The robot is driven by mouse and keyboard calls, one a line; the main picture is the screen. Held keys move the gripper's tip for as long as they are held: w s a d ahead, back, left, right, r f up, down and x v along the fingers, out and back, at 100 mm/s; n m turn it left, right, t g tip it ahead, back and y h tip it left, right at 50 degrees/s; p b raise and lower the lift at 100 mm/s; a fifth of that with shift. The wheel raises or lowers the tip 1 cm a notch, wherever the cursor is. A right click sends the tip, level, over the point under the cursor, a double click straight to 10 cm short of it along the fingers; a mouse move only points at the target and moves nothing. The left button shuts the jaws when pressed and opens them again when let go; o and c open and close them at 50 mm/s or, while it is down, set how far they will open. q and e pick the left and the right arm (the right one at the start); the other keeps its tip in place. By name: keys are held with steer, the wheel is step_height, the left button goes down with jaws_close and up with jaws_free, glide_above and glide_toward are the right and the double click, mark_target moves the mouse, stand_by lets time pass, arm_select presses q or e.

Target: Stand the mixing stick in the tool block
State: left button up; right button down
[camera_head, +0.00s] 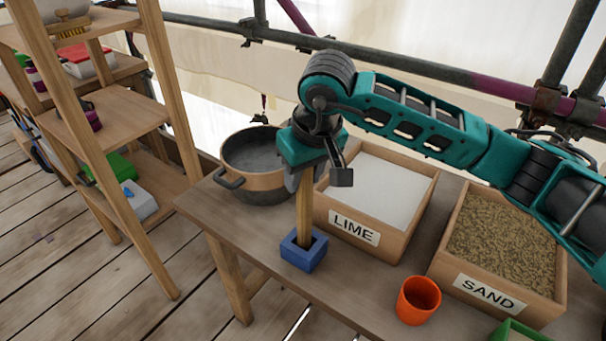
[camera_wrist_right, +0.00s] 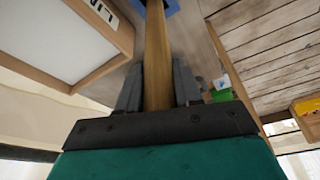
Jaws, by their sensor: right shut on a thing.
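The mixing stick (camera_head: 304,208) is a wooden rod, upright, with its lower end at the opening of the blue tool block (camera_head: 303,251). Whether it rests on the block's bottom I cannot tell. My right gripper (camera_head: 305,182) is shut on the stick's upper part, above the block. In the right wrist view the stick (camera_wrist_right: 156,55) runs between the fingers (camera_wrist_right: 157,88) toward the blue block (camera_wrist_right: 171,6) at the top edge. My left gripper is not in view.
A dark mixing pot (camera_head: 250,185) stands behind and left of the block. A lime box (camera_head: 353,232) and a sand box (camera_head: 487,291) are to the right. An orange cup (camera_head: 417,300) stands near the front. The wooden table (camera_head: 345,290) is bare just right of the block.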

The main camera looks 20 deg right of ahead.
steer(key=shift+f, duration=0.15)
steer(key=shift+f+b, duration=0.25)
steer(key=shift+b, duration=0.05)
steer(key=c, duration=0.8)
jaws_free()
steer(key=shift+r, duration=0.1)
steer(key=shift+o, duration=0.2)
steer(key=shift+r+p, duration=0.15)
steer(key=shift+p, duration=0.15)
steer(key=shift+r, duration=0.35)
steer(key=v, duration=1.1)
steer(key=shift+s+r, duration=0.15)
steer(key=shift+s, duration=0.1)
